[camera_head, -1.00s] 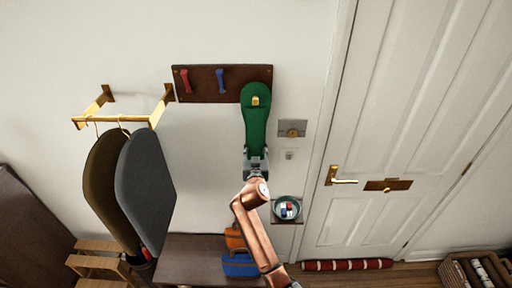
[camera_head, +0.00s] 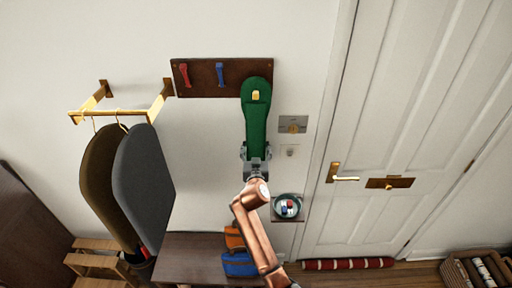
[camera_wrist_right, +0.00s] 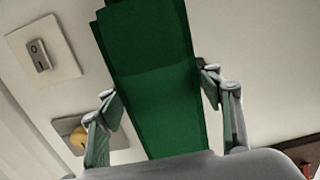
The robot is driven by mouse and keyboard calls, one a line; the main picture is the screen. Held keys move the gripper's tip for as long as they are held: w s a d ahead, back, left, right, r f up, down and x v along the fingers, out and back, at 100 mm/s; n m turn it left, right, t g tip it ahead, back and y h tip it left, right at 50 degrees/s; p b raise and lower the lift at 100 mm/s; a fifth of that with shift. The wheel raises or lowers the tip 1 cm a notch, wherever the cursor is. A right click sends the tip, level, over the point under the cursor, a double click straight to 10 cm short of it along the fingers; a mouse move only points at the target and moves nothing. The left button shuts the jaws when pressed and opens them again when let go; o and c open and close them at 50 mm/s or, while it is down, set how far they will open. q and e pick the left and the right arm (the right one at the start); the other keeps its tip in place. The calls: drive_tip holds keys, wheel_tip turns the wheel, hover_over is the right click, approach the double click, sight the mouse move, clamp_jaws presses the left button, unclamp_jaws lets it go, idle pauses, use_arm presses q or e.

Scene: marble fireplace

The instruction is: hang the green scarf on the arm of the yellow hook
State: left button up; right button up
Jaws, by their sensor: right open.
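The green scarf (camera_head: 256,125) hangs against the wall at the right end of a dark hook board. Its top is looped around the yellow hook (camera_head: 256,95), whose tip shows in front of the cloth. Most of the hook is hidden by the scarf. My right gripper (camera_head: 256,153) is at the scarf's lower end. In the right wrist view the gripper (camera_wrist_right: 158,85) is open, one finger on each side of the scarf (camera_wrist_right: 160,90), with gaps between cloth and fingers. My left gripper is not in view.
The board (camera_head: 200,78) also bears a red hook (camera_head: 183,74) and a blue hook (camera_head: 220,74). A brass wall plate (camera_head: 293,124) and a small shelf bowl (camera_head: 287,207) are right of my arm. A brass rail (camera_head: 120,115) with hanging garments stands out at left.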

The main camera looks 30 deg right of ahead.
drive_tip(key=shift+f+b, duration=3.55)
drive_tip(key=shift+f, duration=0.8)
wheel_tip(320, 180, down, 9)
drive_tip(key=b, duration=0.7)
drive_tip(key=shift+f+b, duration=0.15)
drive_tip(key=shift+b, duration=0.25)
drive_tip(key=shift+s, duration=0.1)
